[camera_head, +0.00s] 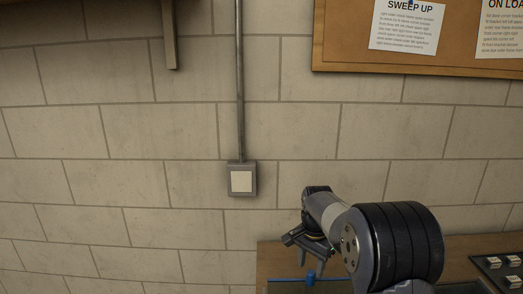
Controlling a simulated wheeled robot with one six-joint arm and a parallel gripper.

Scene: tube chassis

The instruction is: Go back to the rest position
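My arm reaches in from the lower right, and its dark round joint hides part of the bench. My gripper (308,258) is beyond that joint, pointing down above the wooden bench (271,254). Its fingers are small and partly overlapped by the arm, so I cannot tell whether they are open or shut. A blue thing (310,279) with a thin bar shows just below the fingers. I cannot tell whether the gripper touches it.
A black tray (483,262) with several small pale-topped pieces is at the right edge. A block wall stands behind, with a grey switch box (241,180) on a vertical pipe. A cork board (345,58) with papers hangs at upper right.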

